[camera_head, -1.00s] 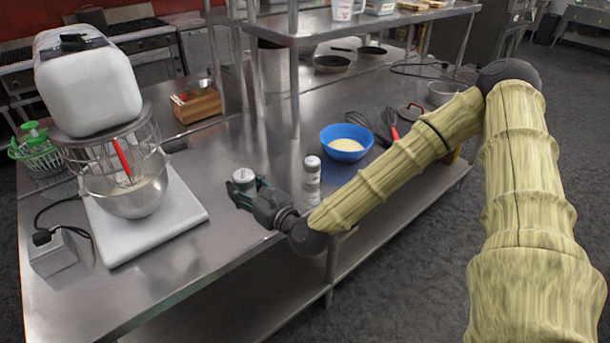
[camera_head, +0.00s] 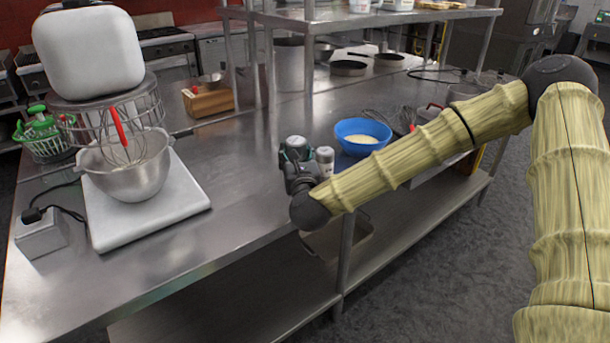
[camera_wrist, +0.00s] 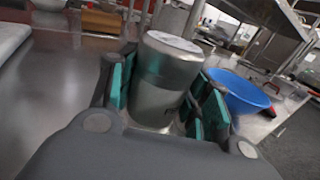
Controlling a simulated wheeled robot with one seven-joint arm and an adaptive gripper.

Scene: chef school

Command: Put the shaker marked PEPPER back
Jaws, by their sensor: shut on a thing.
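A metal-grey shaker (camera_wrist: 165,72) stands nearly upright between the teal pads of my gripper (camera_wrist: 160,95) in the wrist view. My gripper is shut on it. In the head view my gripper (camera_head: 298,170) is over the front part of the steel counter, and the held shaker's top (camera_head: 295,143) shows above it.
A blue bowl (camera_head: 345,128) with pale contents stands right of the shakers, with whisks (camera_head: 400,118) beside it. A wooden box (camera_head: 222,101) sits farther back. A stand mixer (camera_head: 90,60) with a steel bowl is at left. The counter (camera_head: 235,185) between is clear.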

